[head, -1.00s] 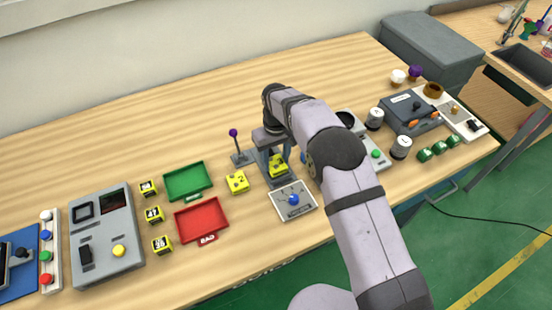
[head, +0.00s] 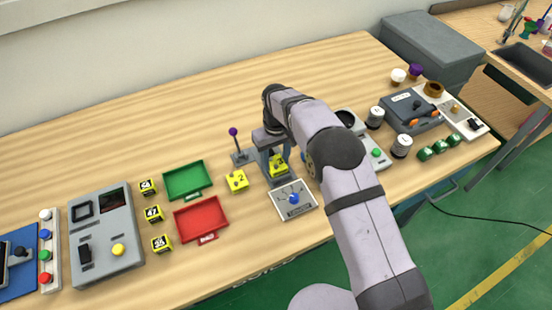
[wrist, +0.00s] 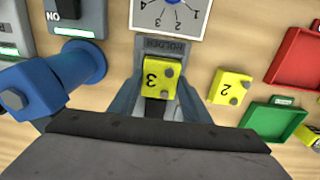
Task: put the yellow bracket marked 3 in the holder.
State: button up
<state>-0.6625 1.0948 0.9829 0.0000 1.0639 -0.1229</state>
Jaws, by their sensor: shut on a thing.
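The yellow bracket marked 3 (wrist: 158,78) sits between the two fingers of my gripper (wrist: 157,92) in the wrist view, close to the grey holder (wrist: 168,47) with its "HOLDER" label. My gripper is shut on this bracket. In the head view the bracket (head: 278,169) shows low inside the grey frame of the holder station (head: 263,168), partly covered by my arm. Whether it is fully seated cannot be told. A second yellow bracket, marked 2 (wrist: 229,87), lies on the table beside the holder.
A dial panel with a blue knob (head: 293,198) stands in front of the holder. A purple-topped lever (head: 235,142) stands behind left. Green (head: 187,196) and red (head: 181,234) trays lie to the left. A blue cylindrical part (wrist: 75,68) is close beside my gripper.

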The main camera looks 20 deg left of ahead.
jog(key=shift+f, duration=0.25)
dwell(0.5)
jog(key=o, duration=1.9)
jog(key=shift+r, duration=0.15)
jog(key=shift+r+p, duration=2.15)
jog(key=shift+r, duration=1.25)
jog(key=shift+d, duration=0.1)
